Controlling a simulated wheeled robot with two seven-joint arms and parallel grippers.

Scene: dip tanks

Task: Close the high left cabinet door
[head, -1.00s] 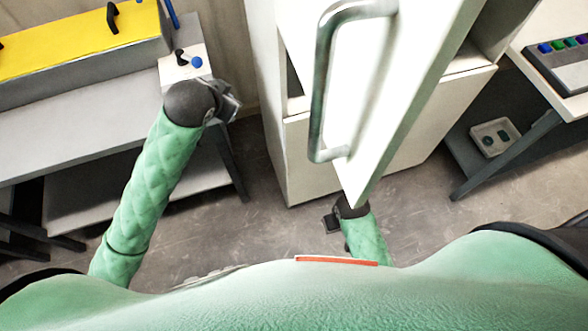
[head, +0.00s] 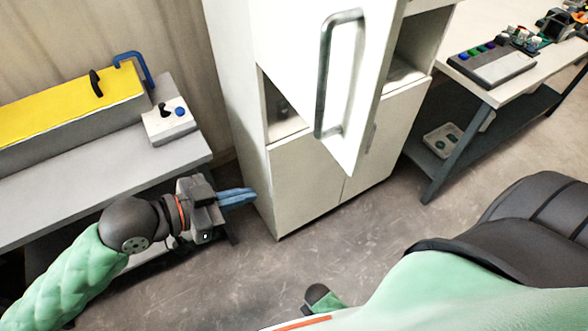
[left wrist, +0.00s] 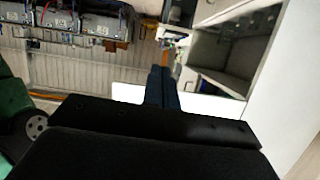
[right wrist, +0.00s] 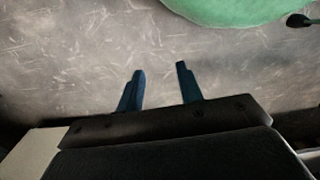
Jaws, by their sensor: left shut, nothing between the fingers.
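The white cabinet (head: 305,185) stands ahead of me. Its high left door (head: 295,50) hangs open, swung out towards me, with the grey bar handle (head: 330,75) on its face. Part of the open compartment shows below and to the right of the door. My left gripper (head: 252,195) is shut and empty, low beside the cabinet's left front side, apart from the door and below it. In the left wrist view its fingers (left wrist: 162,75) are together, with an open cabinet compartment to their right. My right gripper (right wrist: 162,78) is open and empty over the floor.
A grey bench (head: 190,155) with a yellow-topped box (head: 70,105) and a small switch box (head: 168,122) stands at left. A table with a button panel (head: 490,65) stands at right. The floor (head: 260,275) before the cabinet is clear.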

